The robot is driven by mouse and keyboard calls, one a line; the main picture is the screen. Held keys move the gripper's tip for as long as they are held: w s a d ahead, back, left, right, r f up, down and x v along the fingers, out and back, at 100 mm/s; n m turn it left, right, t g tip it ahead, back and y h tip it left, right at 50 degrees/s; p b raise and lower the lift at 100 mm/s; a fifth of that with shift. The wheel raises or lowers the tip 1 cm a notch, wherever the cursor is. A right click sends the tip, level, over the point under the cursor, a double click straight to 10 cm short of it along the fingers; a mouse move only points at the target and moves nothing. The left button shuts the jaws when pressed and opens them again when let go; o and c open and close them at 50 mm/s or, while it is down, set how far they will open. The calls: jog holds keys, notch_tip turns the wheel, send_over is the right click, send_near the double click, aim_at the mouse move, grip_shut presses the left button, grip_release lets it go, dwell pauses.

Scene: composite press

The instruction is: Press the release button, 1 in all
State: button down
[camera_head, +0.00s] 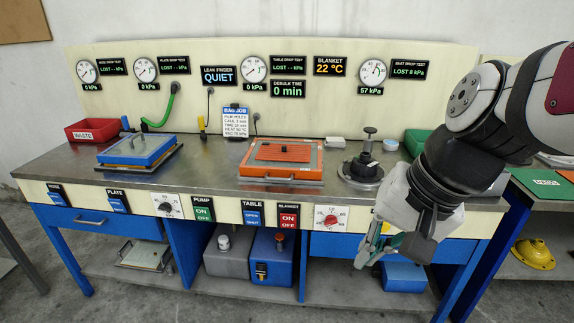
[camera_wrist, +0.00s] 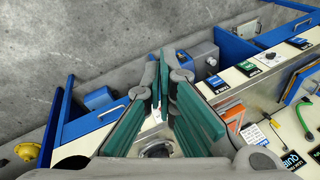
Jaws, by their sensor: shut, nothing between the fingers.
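No control that I can read as a release button shows; a label on the front panel (camera_head: 466,222) is mostly hidden behind my gripper. My gripper (camera_head: 362,264) hangs in front of the bench at the right, its fingers pointing down past the panel's lower edge. It is shut with nothing between the fingers. In the wrist view the green-padded fingers (camera_wrist: 160,62) meet near the middle. A black round fixture with an upright knob (camera_head: 361,170) stands on the bench top, left of my arm. Whether my gripper touches the panel cannot be told.
The panel carries a red dial (camera_head: 331,218), a BLANKET switch (camera_head: 288,217), a TABLE switch (camera_head: 252,214) and a PUMP switch (camera_head: 203,210). An orange plate (camera_head: 281,160) and a blue plate (camera_head: 138,149) lie on the bench. A blue box (camera_head: 403,277) sits on the low shelf behind my fingers.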

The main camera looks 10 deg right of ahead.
jog(key=w+d+f+m+t+y+b, duration=0.15)
jog(key=w+d+f+m+b, duration=0.25)
jog(key=w+f+m+b, duration=0.45)
jog(key=w+d+f+m+t+y+b, duration=0.1)
jog(key=w+d+f+m+y+b, duration=0.2)
jog(key=w+d+f+m+b, duration=0.55)
jog(key=w+d+f+m+t+h+b, duration=0.1)
jog(key=w+d+f+m+t+b, duration=0.1)
jog(key=d+f+m, duration=0.3)
jog(key=w+d+f+m+t+h+b, duration=0.1)
jog(key=w+d+f+m+t+b, duration=0.1)
jog(key=d+f, duration=0.5)
notch_tip(320, 180, down, 5)
jog(key=w+m+t, duration=0.1)
jog(key=w+m, duration=0.1)
jog(key=m, duration=0.1)
jog(key=shift+w+f+m+t+h, duration=0.2)
jog(key=shift+w+m+t+h, duration=0.1)
jog(key=shift+w+t+h, duration=0.05)
jog(key=shift+d, duration=0.15)
jog(key=w+d, duration=0.2)
jog(key=w, duration=0.6)
jog(key=shift+w+d, duration=0.15)
jog(key=shift+w, duration=0.1)
jog(key=shift+w+p, duration=0.1)
jog(key=shift+p, duration=0.2)
jog(key=shift+w+d, duration=0.1)
jog(key=shift+w, duration=0.2)
